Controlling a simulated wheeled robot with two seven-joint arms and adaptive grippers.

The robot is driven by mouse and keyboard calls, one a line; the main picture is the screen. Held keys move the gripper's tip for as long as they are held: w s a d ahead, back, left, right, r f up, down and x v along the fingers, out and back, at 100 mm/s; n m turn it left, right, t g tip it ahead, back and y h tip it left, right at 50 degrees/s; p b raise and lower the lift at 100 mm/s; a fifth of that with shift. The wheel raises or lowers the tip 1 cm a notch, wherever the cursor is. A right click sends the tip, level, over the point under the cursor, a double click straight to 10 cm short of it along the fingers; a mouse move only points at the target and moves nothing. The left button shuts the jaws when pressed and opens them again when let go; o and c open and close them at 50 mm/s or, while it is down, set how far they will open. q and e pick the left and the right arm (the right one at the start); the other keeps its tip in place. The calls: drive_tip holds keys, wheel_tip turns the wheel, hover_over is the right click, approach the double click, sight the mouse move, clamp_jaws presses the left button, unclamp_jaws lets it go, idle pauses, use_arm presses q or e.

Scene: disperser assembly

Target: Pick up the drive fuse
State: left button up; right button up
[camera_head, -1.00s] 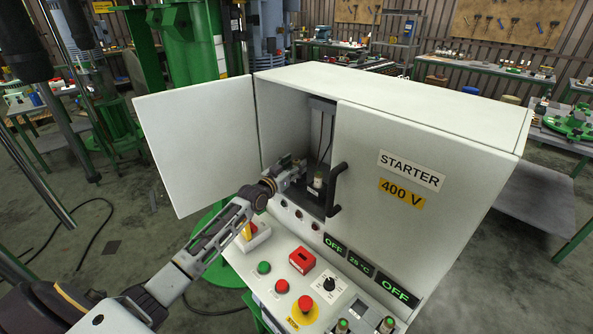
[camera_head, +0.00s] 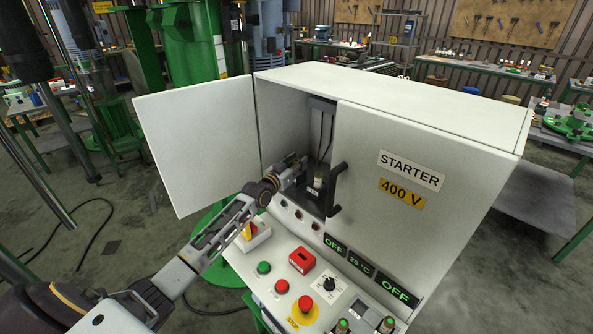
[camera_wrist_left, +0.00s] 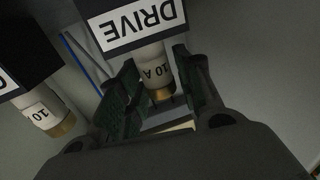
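The drive fuse (camera_wrist_left: 153,64) is a white cylinder marked "10 A" with a brass end cap. It sits in a black holder labelled DRIVE (camera_wrist_left: 137,24), which shows upside down in the left wrist view. My left gripper (camera_wrist_left: 158,82) is open, with one dark green finger on each side of the fuse's free end. I cannot tell whether a finger touches it. In the head view my left gripper (camera_head: 293,167) is inside the open cabinet and hides the drive fuse. My right gripper is not in view.
A second white fuse (camera_wrist_left: 45,112) is beside the drive fuse; a fuse also shows right of my gripper in the head view (camera_head: 317,183). The cabinet's left door (camera_head: 200,145) stands open. The STARTER door (camera_head: 400,200) has a black handle (camera_head: 336,188). A control panel with buttons lies below.

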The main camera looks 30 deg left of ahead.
use_arm(q)
clamp_jaws()
drive_tip(key=shift+r, duration=0.1)
drive_tip(key=shift+r, duration=4.95)
drive_tip(key=shift+f, duration=0.1)
